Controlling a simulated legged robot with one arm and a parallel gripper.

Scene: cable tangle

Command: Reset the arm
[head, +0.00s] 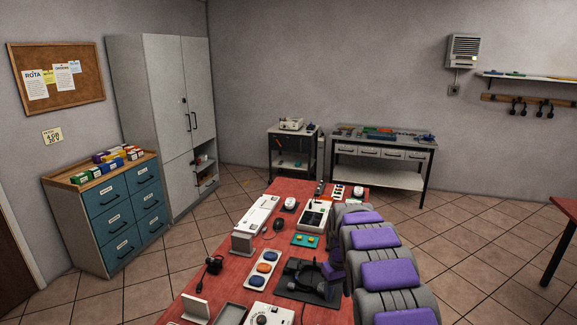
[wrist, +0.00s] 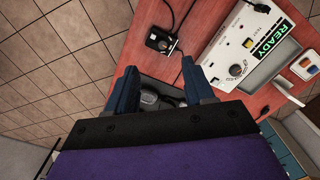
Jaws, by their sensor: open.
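My arm (head: 375,245), grey with purple panels, reaches up along the right side of the red table in the head view, and its far end bends back over the table. In the wrist view my gripper (wrist: 158,67) has its two dark blue fingers spread apart, with nothing held between them. A dark grey rounded object (wrist: 152,97) shows beyond the fingers, partly hidden by the gripper body; I cannot tell whether it touches them.
The red table (head: 225,262) holds a dark tray (head: 290,292), a pad with round blue and orange discs (head: 264,268) and several devices. In the wrist view a black box (wrist: 160,41) with a cable and a white READY box (wrist: 228,52) lie near the fingers. Tiled floor (head: 470,235) is open at right.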

